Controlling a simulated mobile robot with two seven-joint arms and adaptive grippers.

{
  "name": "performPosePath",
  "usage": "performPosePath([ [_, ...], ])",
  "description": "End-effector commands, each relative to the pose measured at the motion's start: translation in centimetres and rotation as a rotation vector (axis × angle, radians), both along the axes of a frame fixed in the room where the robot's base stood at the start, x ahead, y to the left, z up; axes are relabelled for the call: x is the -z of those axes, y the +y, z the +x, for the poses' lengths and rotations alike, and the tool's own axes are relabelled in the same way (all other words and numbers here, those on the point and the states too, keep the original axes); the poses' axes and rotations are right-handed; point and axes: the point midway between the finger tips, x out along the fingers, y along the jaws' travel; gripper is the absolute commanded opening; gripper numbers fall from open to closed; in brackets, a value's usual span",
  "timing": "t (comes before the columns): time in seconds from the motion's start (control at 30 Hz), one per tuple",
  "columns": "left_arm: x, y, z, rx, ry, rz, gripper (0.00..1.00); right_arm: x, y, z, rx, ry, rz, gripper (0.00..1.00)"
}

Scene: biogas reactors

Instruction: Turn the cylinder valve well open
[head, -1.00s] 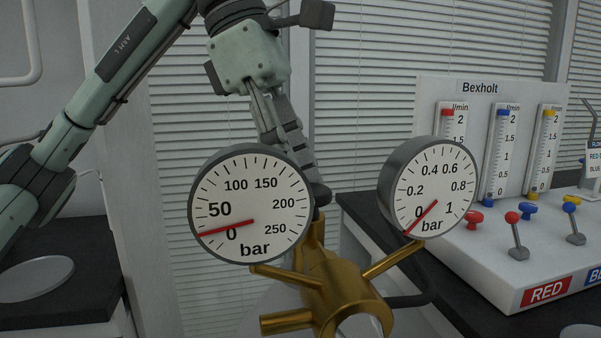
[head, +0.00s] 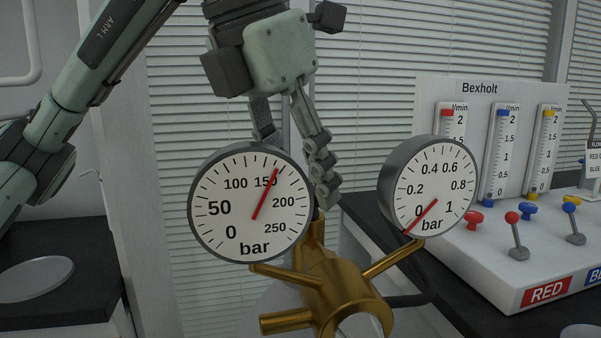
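The brass regulator (head: 330,285) stands in the lower middle, with two round gauges on it. The cylinder valve itself is hidden behind the left gauge. The left pressure gauge (head: 228,225) has its red needle a little past 150 bar. The right gauge (head: 445,180) has its needle at 0. My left gripper (head: 297,165) points down behind the left gauge. One finger shows right of the gauge's top, the other goes out of sight behind it. The fingers are apart, but whether they hold the valve is hidden. My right gripper is not in view.
A white Bexholt flowmeter panel (head: 463,99) with red, blue and yellow knobs and small levers stands on the dark bench at right. Another dark counter (head: 75,290) is at lower left. Window blinds (head: 370,90) are behind.

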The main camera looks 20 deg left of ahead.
Motion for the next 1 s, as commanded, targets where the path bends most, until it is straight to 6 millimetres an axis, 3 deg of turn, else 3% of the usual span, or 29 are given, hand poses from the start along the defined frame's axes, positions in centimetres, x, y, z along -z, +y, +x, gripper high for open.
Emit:
performPosePath([
  [0.27,-0.1,-0.2,-0.1,-0.255,-0.002,0.003,0.15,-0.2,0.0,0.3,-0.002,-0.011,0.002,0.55],
  [0.5,-0.1,-0.4,-0.1,-0.442,-0.001,0.002,0.15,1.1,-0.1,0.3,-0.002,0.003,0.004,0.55],
  [1.0,0.0,-0.6,-0.1,-0.622,0.002,0.000,0.15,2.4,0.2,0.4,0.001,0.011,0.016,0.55],
])
